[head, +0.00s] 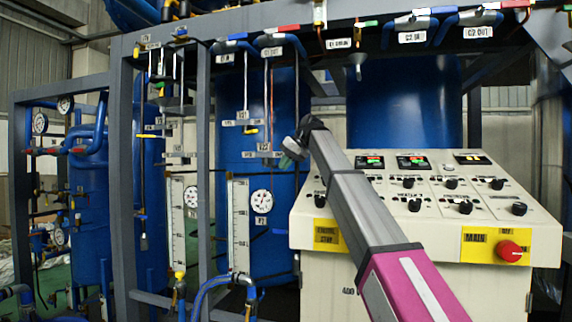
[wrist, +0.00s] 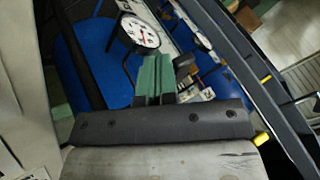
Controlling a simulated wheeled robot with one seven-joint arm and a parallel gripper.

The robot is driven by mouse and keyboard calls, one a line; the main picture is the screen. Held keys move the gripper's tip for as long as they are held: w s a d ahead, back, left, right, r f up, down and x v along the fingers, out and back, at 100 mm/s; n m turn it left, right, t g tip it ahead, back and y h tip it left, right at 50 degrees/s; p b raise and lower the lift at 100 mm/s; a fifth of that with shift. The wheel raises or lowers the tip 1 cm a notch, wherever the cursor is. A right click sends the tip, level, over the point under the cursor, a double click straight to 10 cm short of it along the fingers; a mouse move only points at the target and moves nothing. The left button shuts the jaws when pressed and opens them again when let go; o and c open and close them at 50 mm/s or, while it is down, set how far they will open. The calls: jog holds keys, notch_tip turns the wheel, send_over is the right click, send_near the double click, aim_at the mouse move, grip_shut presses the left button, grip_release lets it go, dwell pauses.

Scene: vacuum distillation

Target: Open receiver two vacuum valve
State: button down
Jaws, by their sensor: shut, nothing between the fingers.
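My gripper (head: 293,148) is at the end of my raised arm, in front of the large blue vessel (head: 232,165) and left of the control panel. Its green fingers (wrist: 156,75) are together and empty in the wrist view. On the frame before the vessel, a small valve with a yellow handle (head: 250,131) sits by a label plate (head: 241,123). A second label plate (head: 264,154) is lower right, near my gripper. The small labels are too blurred for me to tell which valve is receiver two's vacuum valve. I see no contact between my gripper and a valve.
A cream control panel (head: 440,225) with knobs and a red main switch (head: 509,251) stands at right. Grey frame posts (head: 203,150), sight gauges and a round gauge (head: 261,201) stand left. A round gauge (wrist: 140,31) lies beyond my fingers in the wrist view.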

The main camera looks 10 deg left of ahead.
jog(key=shift+s, duration=0.1)
dwell(0.3)
jog(key=s+a+m+t+h, duration=0.2)
jog(key=a+m+t+h, duration=0.3)
jog(key=a+m, duration=0.9)
jog(key=shift+s+a+t+h, duration=0.3)
jog(key=shift+a+t, duration=0.5)
jog(key=shift+a, duration=0.7)
